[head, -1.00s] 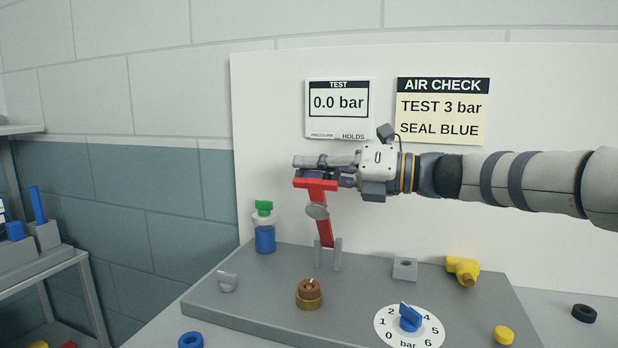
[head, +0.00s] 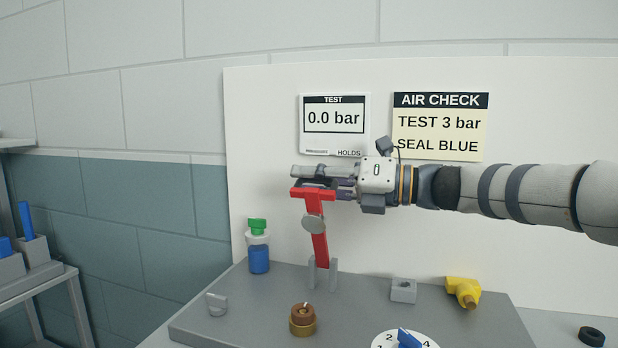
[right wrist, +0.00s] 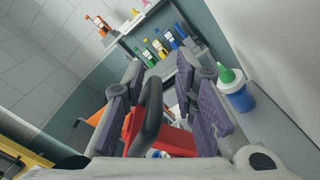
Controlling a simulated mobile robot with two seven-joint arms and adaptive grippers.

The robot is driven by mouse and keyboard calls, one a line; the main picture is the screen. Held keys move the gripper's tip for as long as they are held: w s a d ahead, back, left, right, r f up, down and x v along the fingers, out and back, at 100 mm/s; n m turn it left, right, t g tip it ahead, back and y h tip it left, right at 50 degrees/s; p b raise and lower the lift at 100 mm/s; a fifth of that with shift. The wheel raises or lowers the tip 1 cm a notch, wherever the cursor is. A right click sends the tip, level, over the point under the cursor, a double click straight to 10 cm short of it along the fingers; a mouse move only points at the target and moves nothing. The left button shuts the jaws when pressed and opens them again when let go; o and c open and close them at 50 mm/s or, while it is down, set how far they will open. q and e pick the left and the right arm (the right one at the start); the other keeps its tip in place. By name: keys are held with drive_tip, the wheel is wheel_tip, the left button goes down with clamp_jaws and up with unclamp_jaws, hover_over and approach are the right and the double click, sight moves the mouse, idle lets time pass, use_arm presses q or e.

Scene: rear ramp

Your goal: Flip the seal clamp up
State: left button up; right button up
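The red seal clamp (head: 319,244) stands raised, nearly upright, its foot in a grey bracket (head: 323,273) on the grey bench block. A grey round pad sits on its shaft, and a red crossbar tops it. My right gripper (head: 310,180) reaches in from the right at the crossbar. In the right wrist view its fingers (right wrist: 160,85) are spread well apart, with red clamp parts (right wrist: 170,138) and a dark bar between or just beyond them. I cannot tell whether a finger touches the clamp. My left gripper is not in view.
A brass fitting (head: 303,321), a blue-and-green bottle (head: 258,252), a grey block (head: 403,290) and a yellow fitting (head: 463,291) stand around the clamp. A blue dial (head: 408,340) is at the front. The display (head: 333,122) reads 0.0 bar. A shelf is at left.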

drive_tip(key=v, duration=1.2)
